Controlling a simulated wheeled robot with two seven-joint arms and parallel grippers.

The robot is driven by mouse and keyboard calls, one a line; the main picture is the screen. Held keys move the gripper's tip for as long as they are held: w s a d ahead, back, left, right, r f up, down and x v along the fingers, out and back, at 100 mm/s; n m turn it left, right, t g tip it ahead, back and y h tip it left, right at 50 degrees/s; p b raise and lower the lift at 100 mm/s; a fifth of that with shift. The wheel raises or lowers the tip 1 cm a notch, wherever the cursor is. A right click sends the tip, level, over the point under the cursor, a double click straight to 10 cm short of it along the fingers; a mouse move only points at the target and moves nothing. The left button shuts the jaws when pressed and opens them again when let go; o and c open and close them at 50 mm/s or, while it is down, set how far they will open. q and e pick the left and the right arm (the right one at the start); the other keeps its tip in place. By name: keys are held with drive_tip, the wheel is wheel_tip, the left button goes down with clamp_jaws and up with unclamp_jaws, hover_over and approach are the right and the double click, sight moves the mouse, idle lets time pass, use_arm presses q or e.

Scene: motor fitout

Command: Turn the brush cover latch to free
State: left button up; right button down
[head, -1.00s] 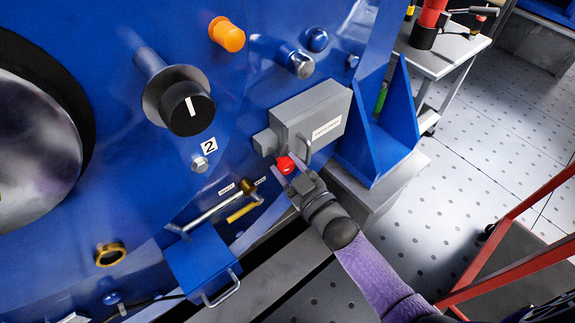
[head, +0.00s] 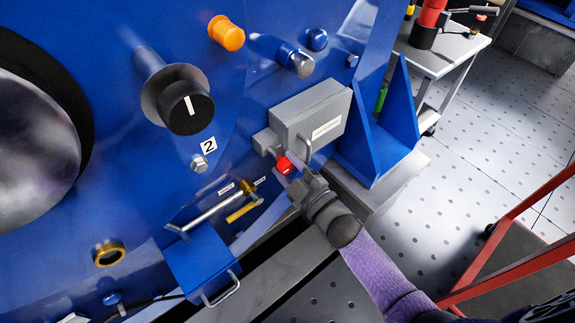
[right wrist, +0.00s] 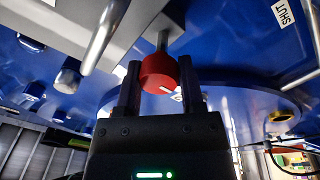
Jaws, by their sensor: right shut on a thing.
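The brush cover is a grey box (head: 318,118) with a white label and a bar handle, fixed on the blue motor housing. Its latch shows as a red knob (head: 284,165) at the box's lower left edge. The right wrist view shows the red knob (right wrist: 160,73) on a short metal stem. My right gripper (head: 290,172) is shut on the red knob, with one dark finger on each side of it in the right wrist view (right wrist: 160,88). The latch's turn position is hard to read. My left gripper is out of view.
A silver lever (head: 212,212) and a yellow handle (head: 243,211) sit left of my gripper. A blue box (head: 203,262) with a handle is below them. A blue bracket (head: 400,105) stands right of the cover. A red-framed cart (head: 515,215) is at the right.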

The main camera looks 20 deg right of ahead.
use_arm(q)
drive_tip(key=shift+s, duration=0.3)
use_arm(e)
drive_tip(key=shift+c, duration=1.1)
unclamp_jaws()
drive_tip(key=shift+s+d, duration=0.15)
drive_tip(key=shift+s, duration=0.2)
use_arm(q)
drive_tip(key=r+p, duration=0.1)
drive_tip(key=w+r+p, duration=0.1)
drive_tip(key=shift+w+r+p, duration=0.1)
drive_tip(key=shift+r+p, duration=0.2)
drive_tip(key=shift+p, duration=0.1)
use_arm(e)
drive_tip(key=v, duration=0.9)
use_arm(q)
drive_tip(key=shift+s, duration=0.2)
use_arm(e)
drive_tip(key=shift+s+d, duration=0.1)
